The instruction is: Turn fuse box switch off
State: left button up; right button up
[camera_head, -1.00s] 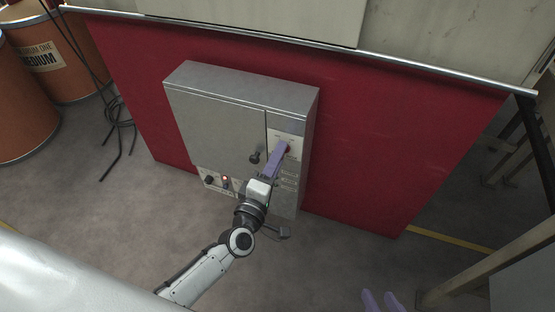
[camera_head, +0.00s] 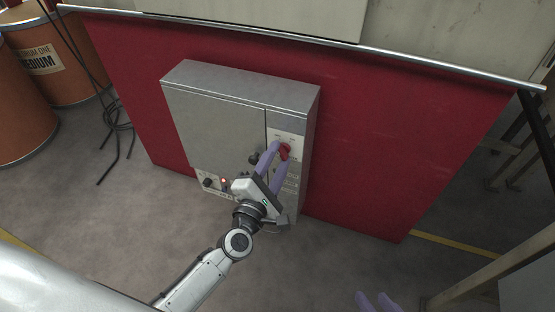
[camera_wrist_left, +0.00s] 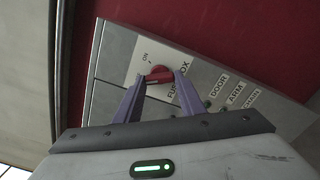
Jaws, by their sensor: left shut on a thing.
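The grey fuse box (camera_head: 218,125) stands upright against a red panel. Its red switch (camera_head: 285,151) is on the upper right of its front; it also shows in the left wrist view (camera_wrist_left: 158,76), beside the words "ON" and "FUSE BOX". My left gripper (camera_head: 280,154) is shut on the red switch, with one purple finger on each side of it. The fingers hide part of the switch, so I cannot tell its exact setting. My right gripper (camera_head: 376,302) shows only its purple fingertips at the bottom edge, apart and with nothing between them.
A black door handle (camera_head: 254,157) and a black knob (camera_head: 207,182) with a red light are on the box front. Orange drums (camera_head: 22,118) and black cables (camera_head: 115,125) are at left. A beige frame (camera_head: 490,265) is at right.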

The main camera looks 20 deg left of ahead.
dwell(0.4)
pick_arm(q)
jog(key=o, duration=1)
jog(key=shift+o, duration=0.2)
jog(key=shift+s, duration=0.1)
jog(key=s, duration=1)
jog(key=shift+a+p, duration=0.2)
jog(key=shift+p, duration=0.25)
jog(key=shift+s, duration=0.1)
